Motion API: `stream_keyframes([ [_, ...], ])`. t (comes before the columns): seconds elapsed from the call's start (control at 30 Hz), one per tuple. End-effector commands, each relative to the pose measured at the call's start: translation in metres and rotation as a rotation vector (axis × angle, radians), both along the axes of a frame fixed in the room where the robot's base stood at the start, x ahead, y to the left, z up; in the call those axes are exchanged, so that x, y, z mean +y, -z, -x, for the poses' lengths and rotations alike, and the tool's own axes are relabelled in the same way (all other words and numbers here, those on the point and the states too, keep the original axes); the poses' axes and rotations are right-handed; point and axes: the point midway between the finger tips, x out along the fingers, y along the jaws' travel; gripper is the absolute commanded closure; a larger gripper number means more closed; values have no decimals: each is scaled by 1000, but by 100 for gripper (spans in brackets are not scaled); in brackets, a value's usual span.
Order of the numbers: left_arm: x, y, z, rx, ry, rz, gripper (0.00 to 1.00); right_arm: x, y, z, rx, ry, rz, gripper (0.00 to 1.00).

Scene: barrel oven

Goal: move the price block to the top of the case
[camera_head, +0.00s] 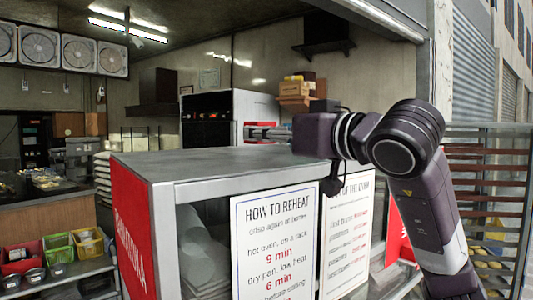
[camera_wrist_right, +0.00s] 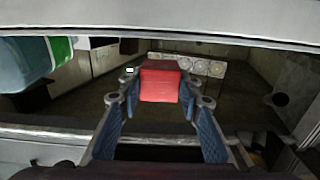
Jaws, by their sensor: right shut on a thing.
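The price block is a red block (camera_wrist_right: 160,84) between the two blue-padded fingers of my right gripper (camera_wrist_right: 158,100) in the wrist view. The gripper is shut on it. In the head view, my right gripper (camera_head: 268,133) reaches leftward, with the red block (camera_head: 262,126) showing at its fingers, partly hidden by them. They appear just above the far edge of the grey top of the case (camera_head: 215,161). I cannot tell whether the block is over the top or behind it. My left gripper is not in view.
The case top looks bare. Two printed signs, one headed "HOW TO REHEAT" (camera_head: 275,240), are on the case's front. Coloured bins (camera_head: 60,247) stand at lower left. A rack with trays (camera_head: 490,190) stands at right, behind my right arm.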

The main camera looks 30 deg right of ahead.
Motion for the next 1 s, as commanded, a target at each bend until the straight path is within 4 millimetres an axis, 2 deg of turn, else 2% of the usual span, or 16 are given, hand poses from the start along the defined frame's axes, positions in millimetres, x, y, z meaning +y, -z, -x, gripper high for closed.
stream_keyframes([
  [0.23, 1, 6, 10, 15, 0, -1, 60, 0, 29, -1, 2, -1, 0, 96],
  [0.73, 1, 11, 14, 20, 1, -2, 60, 0, 38, 0, 1, 1, 1, 96],
  [0.77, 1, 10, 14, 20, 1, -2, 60, 0, 38, 0, 1, 1, 1, 66],
  [0.9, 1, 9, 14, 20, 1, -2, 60, 0, 37, 0, 1, 0, 0, 51],
  [1.0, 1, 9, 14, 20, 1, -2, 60, 0, 37, 0, 1, 0, 0, 50],
])
